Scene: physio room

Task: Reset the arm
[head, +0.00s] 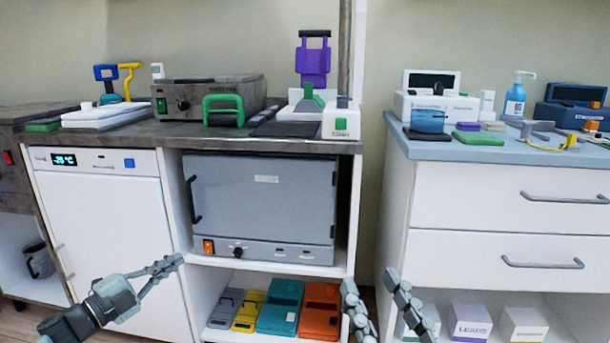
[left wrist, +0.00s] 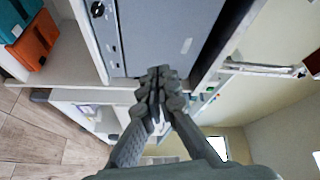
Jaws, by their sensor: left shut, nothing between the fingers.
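My left gripper (head: 168,266) reaches in from the lower left of the head view, in front of the white cabinet door (head: 105,230). Its fingers are closed with nothing between them. The left wrist view shows the two fingers (left wrist: 160,80) meeting, with the grey oven-like unit behind them. My right gripper (head: 369,279) is at the bottom of the head view, right of centre. Its two fingers stand well apart, with nothing seen between them. The rest of the right arm is out of the picture.
A grey unit with a dark handle (head: 262,208) sits under the dark counter (head: 150,133). Colored boxes (head: 279,306) lie on the shelf below. The white drawer cabinet (head: 470,200) on the right carries several devices and bottles. Floor shows in the left wrist view (left wrist: 45,145).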

